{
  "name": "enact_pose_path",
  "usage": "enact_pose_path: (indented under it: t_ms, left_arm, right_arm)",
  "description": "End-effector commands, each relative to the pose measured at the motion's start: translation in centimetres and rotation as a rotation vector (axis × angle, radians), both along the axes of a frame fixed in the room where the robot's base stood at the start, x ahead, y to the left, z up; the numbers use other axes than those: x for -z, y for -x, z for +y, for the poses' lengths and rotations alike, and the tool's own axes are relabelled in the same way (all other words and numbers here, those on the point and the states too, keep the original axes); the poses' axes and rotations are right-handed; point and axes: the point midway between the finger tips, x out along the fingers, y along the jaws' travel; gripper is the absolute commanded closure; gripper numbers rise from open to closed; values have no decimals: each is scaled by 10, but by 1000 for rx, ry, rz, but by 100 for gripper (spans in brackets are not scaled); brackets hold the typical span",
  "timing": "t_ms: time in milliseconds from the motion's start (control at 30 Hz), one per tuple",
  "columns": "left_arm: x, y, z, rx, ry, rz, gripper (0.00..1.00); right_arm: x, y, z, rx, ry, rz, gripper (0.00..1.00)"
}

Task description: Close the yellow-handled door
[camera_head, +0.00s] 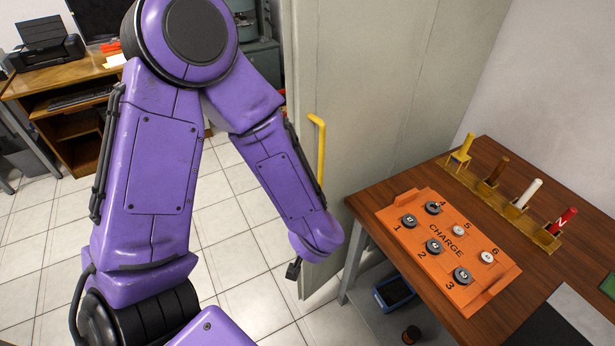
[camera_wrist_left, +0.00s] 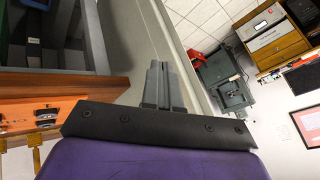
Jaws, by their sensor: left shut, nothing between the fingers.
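The grey-white door (camera_head: 365,95) stands in the middle of the head view, its free edge toward the left and the room showing past that edge. Its yellow handle (camera_head: 320,155) is a vertical bar near that edge, partly behind my left forearm. My left gripper (camera_head: 293,269) is low beside the door's edge, below the handle, and mostly hidden by its own wrist. In the left wrist view its fingers (camera_wrist_left: 164,84) are together and empty, in front of the pale door (camera_wrist_left: 140,28). I cannot tell whether they touch it. My right gripper is in neither view.
A wooden table (camera_head: 365,205) stands right of the door, close to my left wrist. It holds an orange charge panel (camera_head: 448,248) and a yellow rack (camera_head: 476,178) of several coloured pieces. A desk (camera_head: 85,75) with a printer (camera_head: 47,42) is far left. Tiled floor is clear between.

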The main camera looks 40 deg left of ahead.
Motion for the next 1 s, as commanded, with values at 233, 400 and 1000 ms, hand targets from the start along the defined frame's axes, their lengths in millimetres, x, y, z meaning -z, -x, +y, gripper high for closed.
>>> enact_pose_path:
  t_ms: [233,400,1000]
  left_arm:
    - [-45,-17,-16,129,-16,30,100]
    - [-20,-29,-5,128,-17,34,100]
    - [30,-67,59,128,-18,31,100]
  right_arm:
    - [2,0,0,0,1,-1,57]
    - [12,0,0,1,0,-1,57]
    - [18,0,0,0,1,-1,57]
